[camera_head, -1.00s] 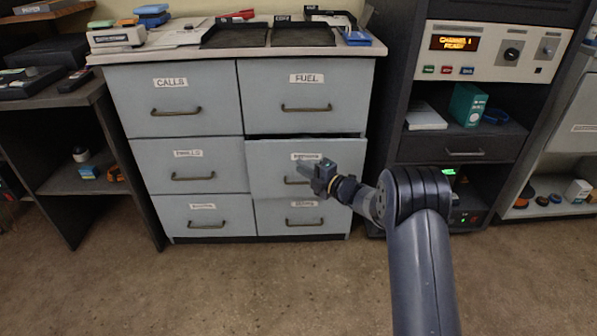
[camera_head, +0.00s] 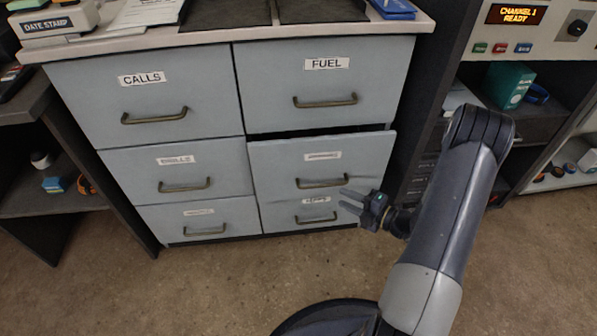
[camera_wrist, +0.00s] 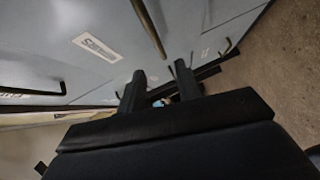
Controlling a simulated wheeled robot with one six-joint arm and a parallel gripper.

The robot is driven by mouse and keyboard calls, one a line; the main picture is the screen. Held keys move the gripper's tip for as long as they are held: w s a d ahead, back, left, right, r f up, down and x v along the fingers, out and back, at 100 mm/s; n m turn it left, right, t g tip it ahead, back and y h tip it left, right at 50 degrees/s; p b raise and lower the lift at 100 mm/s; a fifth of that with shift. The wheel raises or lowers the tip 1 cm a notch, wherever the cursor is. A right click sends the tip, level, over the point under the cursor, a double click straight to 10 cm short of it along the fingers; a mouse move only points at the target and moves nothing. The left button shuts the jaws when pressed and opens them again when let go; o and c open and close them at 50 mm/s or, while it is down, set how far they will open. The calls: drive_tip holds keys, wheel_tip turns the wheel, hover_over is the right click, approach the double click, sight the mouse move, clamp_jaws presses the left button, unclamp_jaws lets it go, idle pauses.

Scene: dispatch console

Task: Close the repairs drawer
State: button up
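The drawer in the right column's middle row (camera_head: 280,165) stands slightly pulled out, with a dark gap along its top edge. Its label is too blurred to read surely, but this open drawer fits the repairs drawer. Its bar handle (camera_head: 322,183) is in plain view. My gripper (camera_head: 344,199) is in front of the cabinet, just below and right of that handle, fingers pointing left. In the wrist view my gripper (camera_wrist: 160,75) shows two fingers apart with nothing between them. A drawer handle (camera_wrist: 150,28) and a label (camera_wrist: 97,47) show beyond the fingers.
The fuel drawer (camera_head: 380,75) above, the calls drawer (camera_head: 80,100) and the other drawers look shut. A desk (camera_head: 20,115) stands at the left. The floor in front (camera_head: 210,285) is clear.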

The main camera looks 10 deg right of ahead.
sight(318, 185)
drive_tip(key=b+x, duration=0.2)
drive_tip(key=x, duration=0.8)
drive_tip(key=shift+w+a, duration=0.2)
drive_tip(key=shift+w, duration=0.05)
drive_tip(key=shift+c, duration=0.3)
clamp_jaws()
